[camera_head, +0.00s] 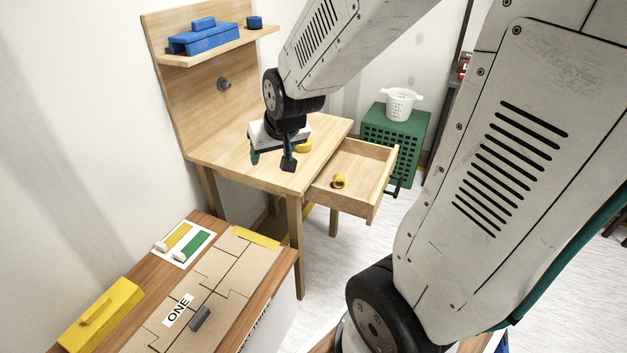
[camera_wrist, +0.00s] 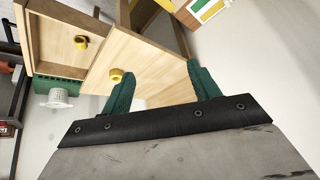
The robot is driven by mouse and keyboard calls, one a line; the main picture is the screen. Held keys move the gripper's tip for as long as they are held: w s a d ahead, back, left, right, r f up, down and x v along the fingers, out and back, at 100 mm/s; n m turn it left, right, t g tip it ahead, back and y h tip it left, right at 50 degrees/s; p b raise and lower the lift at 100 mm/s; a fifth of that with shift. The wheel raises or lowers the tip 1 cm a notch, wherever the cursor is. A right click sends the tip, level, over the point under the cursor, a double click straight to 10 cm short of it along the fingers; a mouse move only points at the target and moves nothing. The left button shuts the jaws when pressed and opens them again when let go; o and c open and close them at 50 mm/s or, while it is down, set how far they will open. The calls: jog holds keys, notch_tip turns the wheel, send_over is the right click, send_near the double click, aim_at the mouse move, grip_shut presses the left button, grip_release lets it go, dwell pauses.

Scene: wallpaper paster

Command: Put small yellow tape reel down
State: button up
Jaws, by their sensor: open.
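A yellow tape reel (camera_head: 303,147) lies on the wooden table top (camera_head: 325,128) near the drawer side. It also shows in the wrist view (camera_wrist: 115,76), just beyond one finger. Another yellow tape reel (camera_head: 338,181) is inside the pulled-out drawer (camera_head: 352,205); the wrist view shows it too (camera_wrist: 81,43). I cannot tell surely which reel is the small one. My gripper (camera_head: 271,161) is above the table's front part, left of the table reel. In the wrist view its green fingers (camera_wrist: 162,88) are wide apart with nothing between them.
A shelf with a blue box (camera_head: 205,41) and a dark blue reel (camera_head: 254,22) is above the table. A cabinet with a yellow box (camera_head: 100,313) and cardboard (camera_head: 225,270) is in front.

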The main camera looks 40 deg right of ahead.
jog(key=s+a+r+n+g, duration=0.1)
jog(key=s+a+r+g, duration=0.1)
jog(key=s, duration=0.8)
jog(key=s+a+r+n+g+y, duration=0.1)
jog(key=s+a+r, duration=0.4)
jog(key=s, duration=0.6)
jog(key=shift+s+a+r+n+g, duration=0.25)
jog(key=shift+r+n+g, duration=0.25)
jog(key=shift+r+g, duration=0.45)
